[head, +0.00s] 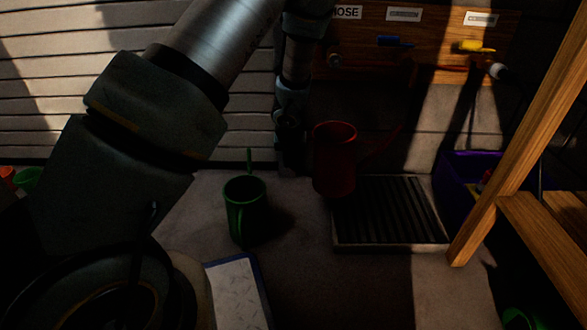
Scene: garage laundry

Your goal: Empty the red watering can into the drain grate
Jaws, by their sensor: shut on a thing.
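The red watering can (335,160) is upright at the back left corner of the drain grate (392,212), its thin spout pointing right over the grate's far side. My gripper (298,165) is at the can's left side, in deep shadow, and is shut on it. The fingers and the can's handle are hard to make out. I cannot tell whether the can's base touches the floor or hangs a little above it. The grate has dark slats in a pale frame.
A green can (245,212) stands left of the grate. A purple crate (450,195) and a wooden ladder-like frame (520,150) close off the right. A board with coloured valve handles (400,45) hangs behind. A blue-edged pale board (235,290) lies in front.

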